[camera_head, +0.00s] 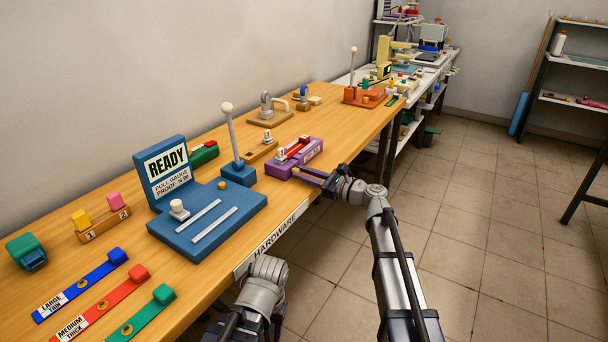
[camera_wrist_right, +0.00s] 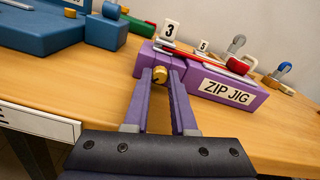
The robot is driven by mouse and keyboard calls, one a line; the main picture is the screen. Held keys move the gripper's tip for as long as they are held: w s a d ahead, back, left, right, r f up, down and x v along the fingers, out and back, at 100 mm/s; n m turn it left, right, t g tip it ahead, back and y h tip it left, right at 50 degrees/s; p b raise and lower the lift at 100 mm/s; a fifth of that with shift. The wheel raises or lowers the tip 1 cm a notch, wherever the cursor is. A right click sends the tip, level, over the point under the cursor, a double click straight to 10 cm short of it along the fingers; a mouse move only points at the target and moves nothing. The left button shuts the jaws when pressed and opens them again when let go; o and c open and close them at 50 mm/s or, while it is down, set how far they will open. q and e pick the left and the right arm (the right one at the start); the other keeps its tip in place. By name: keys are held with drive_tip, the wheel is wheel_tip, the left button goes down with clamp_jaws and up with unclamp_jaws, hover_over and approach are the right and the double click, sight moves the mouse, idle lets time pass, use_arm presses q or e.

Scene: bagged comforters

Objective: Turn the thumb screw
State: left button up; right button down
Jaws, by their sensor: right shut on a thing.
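The purple zip jig (camera_head: 310,153) sits at the front edge of the wooden table and also shows in the right wrist view (camera_wrist_right: 200,82). A small brass thumb screw (camera_wrist_right: 160,75) sticks out of its near side. My right gripper (camera_head: 298,173) reaches the jig from the right. In the right wrist view, its two purple-grey fingers (camera_wrist_right: 161,82) stand on either side of the thumb screw and are shut on it. The screw's shaft is hidden behind its head. My left arm shows at the bottom of the head view, but its gripper is not visible.
A blue pull gauge stand (camera_head: 210,222) with a READY sign and a lever is left of the jig. A red strip (camera_wrist_right: 200,55) lies on the jig, beside tags 3 and 5. Coloured straps and small blocks fill the table's left end. Open floor (camera_head: 470,240) lies right.

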drive_tip(key=shift+n, duration=1)
drive_tip(key=c, duration=0.7)
unclamp_jaws()
drive_tip(key=shift+c, duration=0.2)
drive_tip(key=v, duration=0.7)
drive_tip(key=shift+s+d, duration=0.25)
drive_tip(key=shift+d, duration=0.05)
